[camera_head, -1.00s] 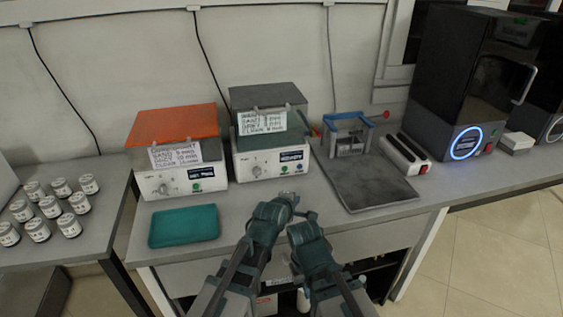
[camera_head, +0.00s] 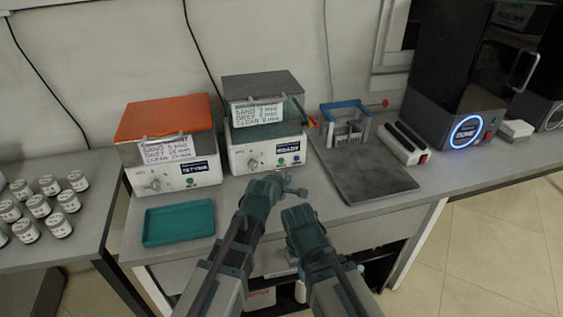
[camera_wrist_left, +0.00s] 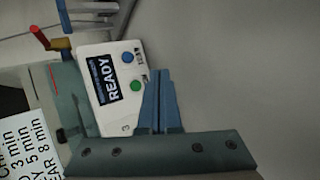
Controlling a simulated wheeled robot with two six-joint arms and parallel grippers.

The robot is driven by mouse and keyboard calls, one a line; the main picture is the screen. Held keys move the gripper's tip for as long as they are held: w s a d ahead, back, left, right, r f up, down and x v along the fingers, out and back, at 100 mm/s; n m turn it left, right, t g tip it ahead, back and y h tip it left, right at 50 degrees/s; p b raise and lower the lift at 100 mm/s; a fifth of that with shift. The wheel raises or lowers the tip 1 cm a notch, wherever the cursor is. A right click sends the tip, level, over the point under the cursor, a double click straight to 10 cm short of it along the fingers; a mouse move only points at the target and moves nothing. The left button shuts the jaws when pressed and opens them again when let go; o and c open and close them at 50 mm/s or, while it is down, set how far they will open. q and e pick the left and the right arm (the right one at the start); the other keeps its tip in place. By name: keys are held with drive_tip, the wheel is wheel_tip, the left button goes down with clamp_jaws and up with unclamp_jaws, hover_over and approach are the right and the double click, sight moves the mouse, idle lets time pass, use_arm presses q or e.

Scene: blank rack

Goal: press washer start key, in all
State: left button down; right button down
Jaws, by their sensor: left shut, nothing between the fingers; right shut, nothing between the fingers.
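A white-fronted machine with a grey and teal lid (camera_head: 262,100) stands at the middle back of the bench in the head view. In the left wrist view its display (camera_wrist_left: 110,78) reads READY, beside a green button (camera_wrist_left: 136,86) and a blue button (camera_wrist_left: 127,57). My left gripper (camera_head: 294,187) is shut and empty in front of this panel. In the wrist view its fingertips are close to the green button; contact cannot be told. A similar machine with an orange lid (camera_head: 160,120) stands to its left. My right gripper (camera_head: 297,213) is shut and empty, lower down.
A teal tray (camera_head: 180,222) lies at the bench's front left. A dark grey mat (camera_head: 375,185) and a blue-handled rack (camera_head: 345,122) are to the right, with a switched strip (camera_head: 402,145) and a black machine (camera_head: 455,75). Several jars (camera_head: 40,210) stand on the left table.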

use_arm(q)
drive_tip(key=shift+w+a, duration=0.25)
drive_tip(key=shift+w, duration=0.75)
drive_tip(key=shift+w+a, duration=0.3)
drive_tip(key=shift+w, duration=0.65)
drive_tip(key=shift+w+a, duration=0.25)
drive_tip(key=shift+w, duration=0.75)
drive_tip(key=shift+w, duration=0.1)
drive_tip(key=shift+w+a, duration=0.1)
drive_tip(key=shift+w, duration=0.2)
drive_tip(key=shift+w+a, duration=0.1)
drive_tip(key=shift+w, duration=0.3)
idle(0.3)
idle(0.4)
drive_tip(key=shift+s+d, duration=0.2)
drive_tip(key=shift+s, duration=0.6)
drive_tip(key=shift+s+d, duration=0.2)
drive_tip(key=shift+s, duration=0.6)
drive_tip(key=shift+s+d, duration=0.25)
drive_tip(key=shift+s, duration=0.6)
drive_tip(key=shift+s+d, duration=0.2)
drive_tip(key=shift+s, duration=0.6)
